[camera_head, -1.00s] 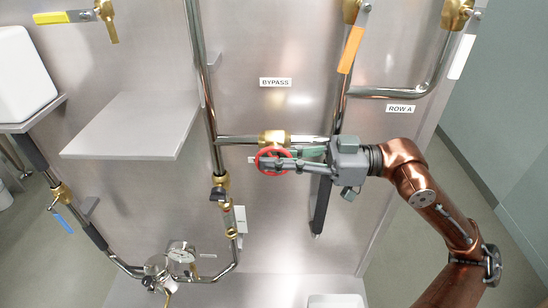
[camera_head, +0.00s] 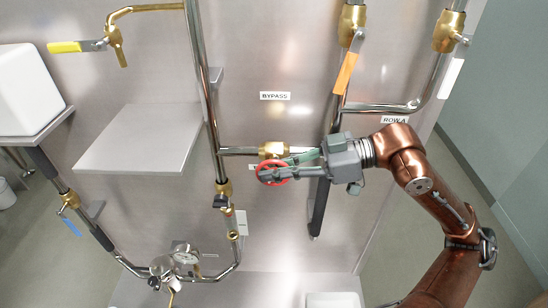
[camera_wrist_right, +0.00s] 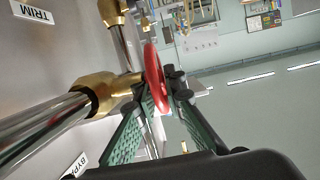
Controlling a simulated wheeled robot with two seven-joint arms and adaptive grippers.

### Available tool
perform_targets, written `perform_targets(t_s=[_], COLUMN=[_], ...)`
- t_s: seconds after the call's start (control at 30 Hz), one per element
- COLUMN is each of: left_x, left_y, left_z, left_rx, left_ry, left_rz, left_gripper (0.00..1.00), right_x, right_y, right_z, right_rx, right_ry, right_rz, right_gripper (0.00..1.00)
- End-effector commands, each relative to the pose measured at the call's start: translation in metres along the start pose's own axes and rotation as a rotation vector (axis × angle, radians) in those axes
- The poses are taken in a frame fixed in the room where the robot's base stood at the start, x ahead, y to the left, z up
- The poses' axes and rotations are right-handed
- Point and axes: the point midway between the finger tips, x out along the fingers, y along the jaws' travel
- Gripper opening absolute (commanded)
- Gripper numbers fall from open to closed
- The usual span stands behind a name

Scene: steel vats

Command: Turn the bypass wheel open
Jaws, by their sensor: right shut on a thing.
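The red bypass wheel (camera_head: 272,173) sits in front of a brass valve body (camera_head: 272,150) on a horizontal steel pipe, below the BYPASS label (camera_head: 275,96). My right gripper (camera_head: 279,169) comes in from the right and is shut on the wheel's rim. In the right wrist view the red wheel (camera_wrist_right: 154,78) shows nearly edge-on between the two green-padded fingers (camera_wrist_right: 158,95), with the brass valve (camera_wrist_right: 108,92) to its left. The fingers hide part of the wheel. My left gripper is not in view.
An orange-handled valve (camera_head: 346,72) and a white-handled valve (camera_head: 451,78) are at upper right. A grey shelf (camera_head: 138,140), a yellow handle (camera_head: 64,47) and a blue handle (camera_head: 72,228) are at left. A gauge (camera_head: 184,256) sits at lower left.

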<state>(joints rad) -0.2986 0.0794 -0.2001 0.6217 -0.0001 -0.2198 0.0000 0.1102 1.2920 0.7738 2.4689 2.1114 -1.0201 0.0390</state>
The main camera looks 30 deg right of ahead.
Motion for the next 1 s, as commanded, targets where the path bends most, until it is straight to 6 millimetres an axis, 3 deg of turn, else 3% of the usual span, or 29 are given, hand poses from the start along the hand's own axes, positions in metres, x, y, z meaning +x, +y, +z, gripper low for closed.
perform_targets(t_s=[0.03, 0.23, 0.6, 1.0], left_x=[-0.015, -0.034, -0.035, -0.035], left_y=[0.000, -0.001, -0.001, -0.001], left_z=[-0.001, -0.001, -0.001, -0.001], left_rx=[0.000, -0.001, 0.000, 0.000], left_ry=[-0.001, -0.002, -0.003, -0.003], left_rz=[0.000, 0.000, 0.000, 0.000], left_gripper=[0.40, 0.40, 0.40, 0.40], right_x=[-0.001, 0.001, 0.003, 0.004], right_y=[-0.001, -0.001, 0.000, -0.001], right_z=[-0.006, -0.003, 0.003, 0.006], right_rx=[-0.001, -0.002, 0.000, 0.004], right_ry=[-0.050, -0.217, -0.423, -0.488], right_rz=[-0.002, -0.001, 0.000, -0.004], right_gripper=[0.00, 0.00, 0.00, 0.00])
